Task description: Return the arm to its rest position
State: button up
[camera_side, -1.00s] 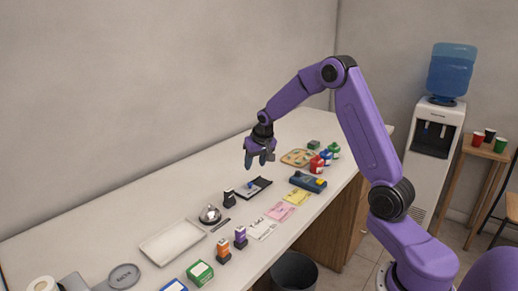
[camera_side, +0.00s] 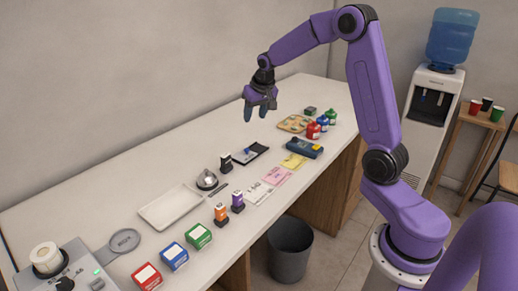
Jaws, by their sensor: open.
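My gripper (camera_side: 260,108) hangs at the end of my purple arm above the far half of the white counter (camera_side: 125,185). It points down, its fingers are apart, and nothing shows between them. It is clear of the counter top and of the things on it. The black pad (camera_side: 250,154) lies below it, and the wooden board (camera_side: 294,123) lies to its right.
Red, blue and green bottles (camera_side: 313,130) stand near the counter's right end. A bell (camera_side: 207,180), a white tray (camera_side: 171,206), stamps (camera_side: 237,201) and several small boxes (camera_side: 174,256) stand nearer. A bin (camera_side: 290,250) and a water cooler (camera_side: 433,95) stand on the floor.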

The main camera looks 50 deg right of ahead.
jog(key=s+a+n+g+y, duration=0.1)
jog(key=s+a+n, duration=0.3)
jog(key=s+a, duration=0.45)
jog(key=s+a+n+y, duration=0.1)
jog(key=s+a+n, duration=0.4)
jog(key=a, duration=0.6)
jog(key=s+a+n+g, duration=0.2)
jog(key=s+n, duration=0.6)
jog(key=s, duration=1.6)
jog(key=shift+f+g, duration=0.4)
jog(key=shift+f, duration=0.05)
jog(key=shift+c, duration=0.3)
